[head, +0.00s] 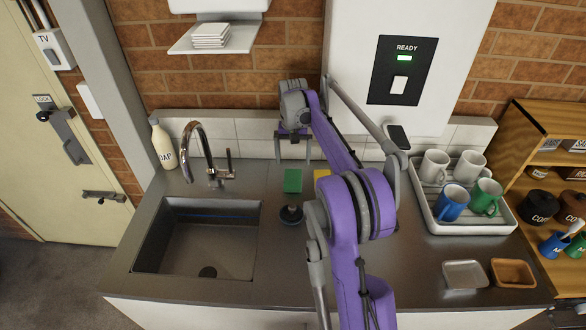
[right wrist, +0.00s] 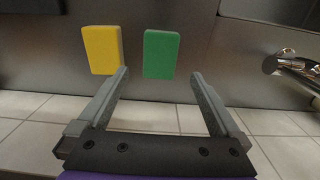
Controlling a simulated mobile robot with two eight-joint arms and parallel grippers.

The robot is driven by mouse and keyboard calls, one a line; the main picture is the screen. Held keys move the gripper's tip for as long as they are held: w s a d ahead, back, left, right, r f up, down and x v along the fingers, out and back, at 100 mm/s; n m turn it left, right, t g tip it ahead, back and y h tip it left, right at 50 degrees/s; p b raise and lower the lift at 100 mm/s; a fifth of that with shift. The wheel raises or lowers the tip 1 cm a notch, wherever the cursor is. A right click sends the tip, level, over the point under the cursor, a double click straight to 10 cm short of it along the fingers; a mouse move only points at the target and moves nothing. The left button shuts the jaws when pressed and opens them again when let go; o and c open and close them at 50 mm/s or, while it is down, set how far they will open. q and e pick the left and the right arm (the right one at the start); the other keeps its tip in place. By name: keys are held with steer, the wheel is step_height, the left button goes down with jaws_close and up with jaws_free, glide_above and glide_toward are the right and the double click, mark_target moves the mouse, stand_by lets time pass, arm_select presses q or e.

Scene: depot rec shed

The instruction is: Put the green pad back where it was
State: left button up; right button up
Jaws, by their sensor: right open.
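The green pad (head: 293,181) lies flat on the steel counter, just right of the sink. It also shows in the right wrist view (right wrist: 162,54), between and beyond my open fingers. My right gripper (head: 293,157) is open and empty above and behind the green pad, apart from it; its fingers also show in the right wrist view (right wrist: 165,92). A yellow pad (head: 322,174) lies to the right of the green one, partly hidden by my purple arm; it also shows in the right wrist view (right wrist: 102,50). My left gripper is not in view.
A sink (head: 177,203) with a tap (head: 204,150) and soap bottle (head: 163,145) is at the left. A dark round plug-like item (head: 291,214) lies in front of the green pad. A white tray (head: 470,227) of mugs and two small dishes (head: 465,274) stand at the right.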

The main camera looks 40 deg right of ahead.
steer(key=s+a+r+n+t, duration=0.25)
steer(key=s+a, duration=0.35)
steer(key=a, duration=0.3)
steer(key=s+a+r+n+t, duration=0.1)
steer(key=s+a+r+n, duration=0.1)
steer(key=s+a+r, duration=0.45)
steer(key=s+a+f+n, duration=0.1)
steer(key=s+a+f, duration=0.2)
steer(key=s+f, duration=0.1)
steer(key=s+a+f+n+t, duration=0.1)
steer(key=s+a+f, duration=0.3)
steer(key=s, duration=0.1)
steer(key=s+a+f+n+t, duration=0.1)
steer(key=s+a+f, duration=0.3)
steer(key=s, duration=0.1)
steer(key=shift+a+f+n, duration=0.15)
steer(key=shift+f+n, duration=0.1)
steer(key=shift+w, duration=0.1)
